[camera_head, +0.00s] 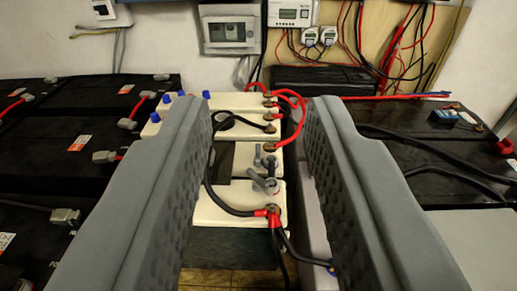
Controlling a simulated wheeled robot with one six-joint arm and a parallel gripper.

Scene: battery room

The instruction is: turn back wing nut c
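My gripper (260,106) is open. Its two grey padded fingers stand wide apart on either side of a row of white batteries, with nothing between them in grasp. Two grey wing-shaped parts stand on the white batteries between the fingers: a far one (266,160) and a near one (265,184). They look like wing nuts on terminals. No letter shows, so I cannot tell which one is wing nut c. The near one sits slanted. Neither finger appears to touch them.
Black cables with red ends run across the white batteries (237,192), and a red cable (296,115) loops near the right finger. Black batteries (55,135) fill the left and right (405,119). Meters (230,30) and loose wires hang on the back wall.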

